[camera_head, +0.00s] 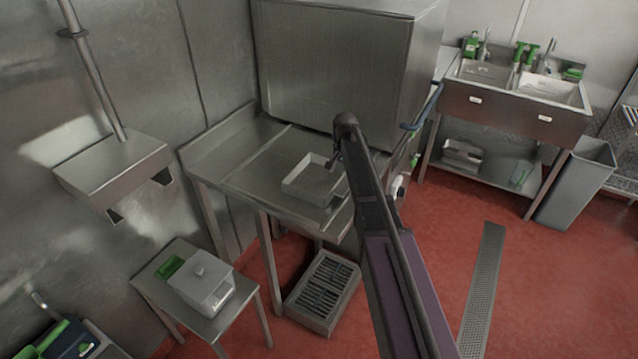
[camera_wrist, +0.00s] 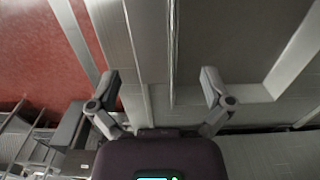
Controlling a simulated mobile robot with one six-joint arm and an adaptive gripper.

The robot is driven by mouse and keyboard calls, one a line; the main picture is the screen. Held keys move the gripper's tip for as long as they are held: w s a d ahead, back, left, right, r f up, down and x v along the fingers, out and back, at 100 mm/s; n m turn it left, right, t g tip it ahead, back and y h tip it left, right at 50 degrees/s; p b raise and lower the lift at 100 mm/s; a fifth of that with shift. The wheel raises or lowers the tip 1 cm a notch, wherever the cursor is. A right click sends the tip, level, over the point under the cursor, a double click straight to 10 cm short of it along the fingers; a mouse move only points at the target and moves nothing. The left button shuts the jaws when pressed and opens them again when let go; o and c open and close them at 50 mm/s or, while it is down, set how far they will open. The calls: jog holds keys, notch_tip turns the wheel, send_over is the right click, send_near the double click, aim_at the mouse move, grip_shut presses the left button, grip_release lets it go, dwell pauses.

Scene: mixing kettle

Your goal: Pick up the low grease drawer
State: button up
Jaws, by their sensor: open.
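The shallow, open steel drawer (camera_head: 303,188), which I take to be the low grease drawer, sits on the steel side table in the head view. My gripper (camera_head: 334,162) is at its right far side, partly hidden behind my dark arm. In the wrist view my gripper (camera_wrist: 162,84) is open, fingers spread wide. A thin upright metal edge (camera_wrist: 173,45) that looks like the drawer's wall runs between the fingers. Nothing is clamped. I cannot tell whether a finger touches the drawer.
The steel table (camera_head: 235,175) has bare room left of the drawer. A large steel cabinet (camera_head: 335,70) stands behind it. A grated floor box (camera_head: 318,325) is below. A small table (camera_head: 160,298) holds a lidded grey container (camera_head: 203,288). A sink unit (camera_head: 520,108) is at right.

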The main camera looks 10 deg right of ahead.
aim_at(343, 184)
jog(key=shift+d+f+b, duration=0.15)
jog(key=shift+f+b, duration=1.1)
jog(key=shift+f, duration=0.05)
jog(key=shift+d+f+b, duration=0.15)
jog(key=shift+f+b, duration=1.1)
jog(key=c, duration=1.3)
jog(key=shift+r, duration=0.15)
notch_tip(343, 184, up, 3)
jog(key=p, duration=0.3)
jog(key=s, duration=0.5)
jog(key=s+r+p, duration=0.1)
jog(key=s, duration=0.4)
jog(key=s+p, duration=0.1)
jog(key=s, duration=0.5)
jog(key=shift+a+r, duration=0.35)
jog(key=shift+s+d, duration=0.1)
